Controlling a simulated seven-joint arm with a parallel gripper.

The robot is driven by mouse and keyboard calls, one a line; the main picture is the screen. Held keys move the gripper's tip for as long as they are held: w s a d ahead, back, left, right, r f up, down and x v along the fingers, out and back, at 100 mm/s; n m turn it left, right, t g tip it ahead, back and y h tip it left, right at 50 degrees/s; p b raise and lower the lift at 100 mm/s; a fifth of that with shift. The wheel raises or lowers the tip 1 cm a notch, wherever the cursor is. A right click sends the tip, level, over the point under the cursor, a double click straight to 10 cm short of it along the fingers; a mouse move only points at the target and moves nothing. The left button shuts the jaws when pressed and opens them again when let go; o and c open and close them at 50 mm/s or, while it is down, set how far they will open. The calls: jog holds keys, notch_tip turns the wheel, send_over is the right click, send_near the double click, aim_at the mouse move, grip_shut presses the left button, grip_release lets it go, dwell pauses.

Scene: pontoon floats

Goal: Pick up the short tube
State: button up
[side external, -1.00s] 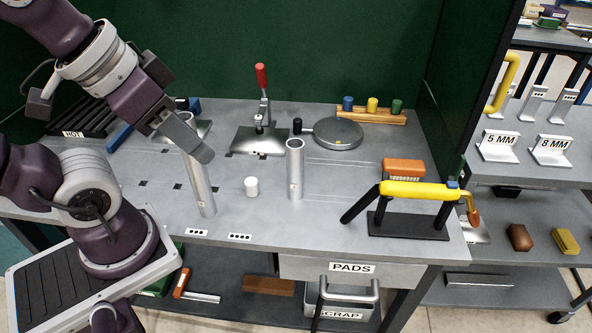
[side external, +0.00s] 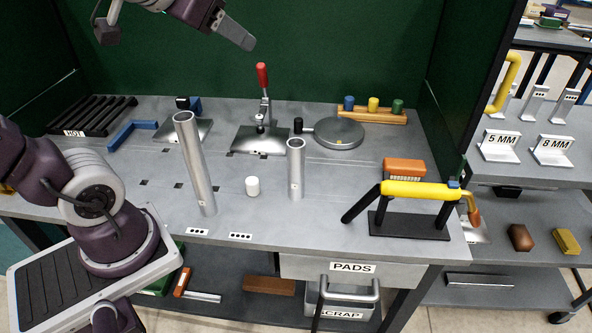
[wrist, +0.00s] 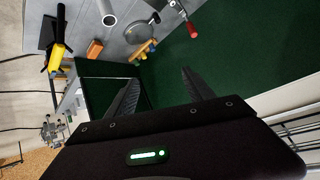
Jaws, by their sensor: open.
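Two silvery tubes stand upright on the grey bench. The short tube (side external: 296,172) is the right one, beside the small white cylinder (side external: 252,187). The tall tube (side external: 199,170) is to its left. My gripper (side external: 247,42) is raised high above the bench, up and left of the short tube in the side view, apart from both tubes. In the wrist view my gripper (wrist: 160,76) has its fingers spread, with nothing between them. A tube's open end (wrist: 108,18), probably the short tube's, shows at the top edge there.
A red-handled clamp (side external: 262,80) and a round plate (side external: 338,133) stand behind the tubes. A green wall (side external: 330,50) closes the back.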

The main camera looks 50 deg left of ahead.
jog(key=w+a+r+m+t, duration=0.2)
jog(key=w+a+r+t, duration=0.1)
jog(key=w, duration=0.3)
jog(key=w+a+r+m+t, duration=0.1)
jog(key=w+a+r+t, duration=0.15)
jog(key=w, duration=0.35)
jog(key=m+g+h, duration=0.6)
jog(key=m+h, duration=0.2)
jog(key=h, duration=0.6)
send_over(296, 171)
jog(key=s+a, duration=0.2)
jog(key=a, duration=0.2)
notch_tip(296, 171, down, 13)
notch_tip(296, 171, down, 23)
jog(key=x, duration=0.7)
jog(key=shift+w+a+r, duration=0.15)
jog(key=shift+w+r, duration=0.2)
grip_shut()
